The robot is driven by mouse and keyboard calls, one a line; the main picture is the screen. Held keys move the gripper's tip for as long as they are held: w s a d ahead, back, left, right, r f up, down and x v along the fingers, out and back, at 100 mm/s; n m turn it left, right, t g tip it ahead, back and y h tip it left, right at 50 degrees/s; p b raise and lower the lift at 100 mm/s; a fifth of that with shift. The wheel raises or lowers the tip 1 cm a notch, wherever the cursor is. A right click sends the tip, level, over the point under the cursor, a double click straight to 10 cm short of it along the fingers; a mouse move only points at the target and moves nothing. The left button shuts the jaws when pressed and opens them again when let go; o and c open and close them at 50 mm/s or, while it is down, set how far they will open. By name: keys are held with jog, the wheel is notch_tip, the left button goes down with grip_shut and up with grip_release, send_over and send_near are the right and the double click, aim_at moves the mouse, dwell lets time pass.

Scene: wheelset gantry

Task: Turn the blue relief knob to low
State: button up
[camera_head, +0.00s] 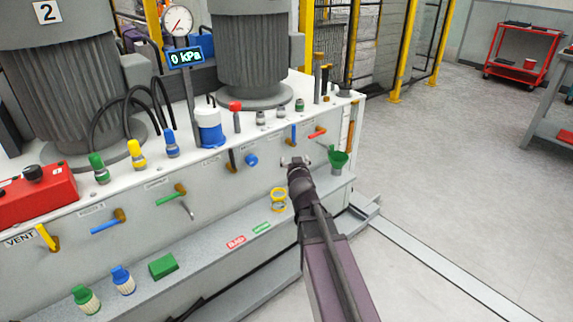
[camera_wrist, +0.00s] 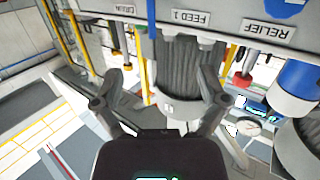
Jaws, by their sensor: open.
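The blue relief knob (camera_head: 251,160) sits on the front face of the white cabinet, left of my gripper in the head view. In the wrist view a blue part (camera_wrist: 283,8), apparently this knob, is cut off at the top edge above the RELIEF label (camera_wrist: 268,31). Its pointer and setting are too small to tell. My gripper (camera_head: 295,163) is in front of the cabinet, to the right of the knob and apart from it. In the wrist view my gripper's two fingers (camera_wrist: 160,92) are spread wide with nothing held between them.
A lower ledge (camera_head: 195,262) juts out below. The display (camera_head: 186,56) reads 0 kPa.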

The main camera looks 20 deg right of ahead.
jog(key=s+a+r+g+y+p, duration=0.1)
jog(key=s+a+r+g+p, duration=0.3)
jog(key=p, duration=0.8)
jog(key=s+a+r+g+y+p, duration=0.1)
jog(key=s+a+r+g+p, duration=0.3)
jog(key=s+g+p, duration=0.5)
jog(key=shift+s+a+r+n+p, duration=0.15)
jog(key=shift+s+r+n+p, duration=0.25)
jog(key=shift+s+p, duration=1.35)
jog(key=shift+s+b, duration=0.3)
jog(key=shift+b, duration=0.05)
jog(key=s+a+r+n+g+y+p, duration=0.1)
jog(key=s+a+r+g+p, duration=0.2)
jog(key=s+r+p, duration=0.1)
jog(key=shift+s+a+r+y+p, duration=0.25)
jog(key=shift+s+r+y+p, duration=0.15)
jog(key=shift+s+p, duration=0.5)
